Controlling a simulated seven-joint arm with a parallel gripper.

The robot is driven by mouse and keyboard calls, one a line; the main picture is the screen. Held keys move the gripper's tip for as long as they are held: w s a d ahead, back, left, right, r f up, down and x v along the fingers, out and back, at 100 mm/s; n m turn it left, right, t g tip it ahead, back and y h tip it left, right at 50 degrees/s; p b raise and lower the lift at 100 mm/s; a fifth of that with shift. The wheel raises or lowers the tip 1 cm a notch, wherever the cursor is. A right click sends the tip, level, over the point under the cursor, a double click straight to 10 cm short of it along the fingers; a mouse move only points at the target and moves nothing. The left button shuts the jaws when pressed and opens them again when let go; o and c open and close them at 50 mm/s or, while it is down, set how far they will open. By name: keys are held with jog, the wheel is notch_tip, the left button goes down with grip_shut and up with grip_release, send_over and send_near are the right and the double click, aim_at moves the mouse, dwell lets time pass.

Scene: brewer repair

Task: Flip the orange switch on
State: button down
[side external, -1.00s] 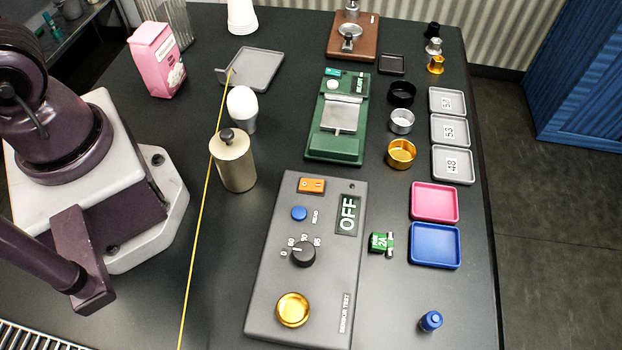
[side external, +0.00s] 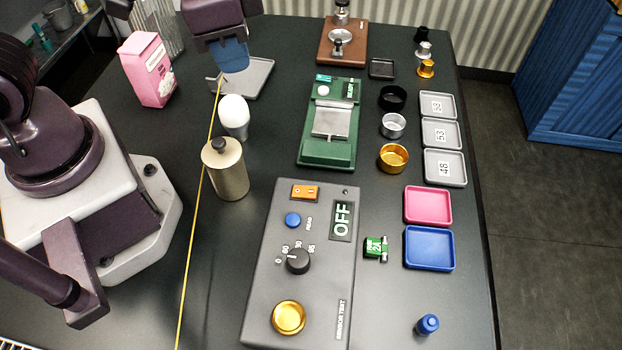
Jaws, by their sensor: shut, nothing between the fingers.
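The orange switch (side external: 305,192) is a small rocker at the top left of the grey sensor test box (side external: 265,290). The box's display (side external: 342,221) reads OFF. My gripper (side external: 231,60) has a blue end and hangs from my purple arm at the top of the view, over the grey tray and well apart from the switch. It looks shut and empty, though its fingertips are small and hard to make out.
The box also carries a blue button (side external: 292,220), a black dial (side external: 298,261) and a gold cup (side external: 289,317). A beige canister (side external: 226,172) and a white bulb-shaped item (side external: 234,115) stand between my gripper and the box. A green scale (side external: 328,150) lies behind the box.

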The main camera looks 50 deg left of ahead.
aim_at(313, 193)
jog(key=w+d+f+m, duration=0.3)
jog(key=d+f, duration=0.3)
jog(key=d, duration=0.2)
jog(key=shift+w+f+m+h, duration=0.3)
jog(key=shift+f+m+h, duration=0.1)
jog(key=shift+m, duration=0.2)
jog(key=f, duration=0.9)
jog(key=w+d+f, duration=0.1)
jog(key=f, duration=0.3)
jog(key=shift+f, duration=0.35)
jog(key=shift+w+f, duration=0.1)
jog(key=shift+d, duration=0.1)
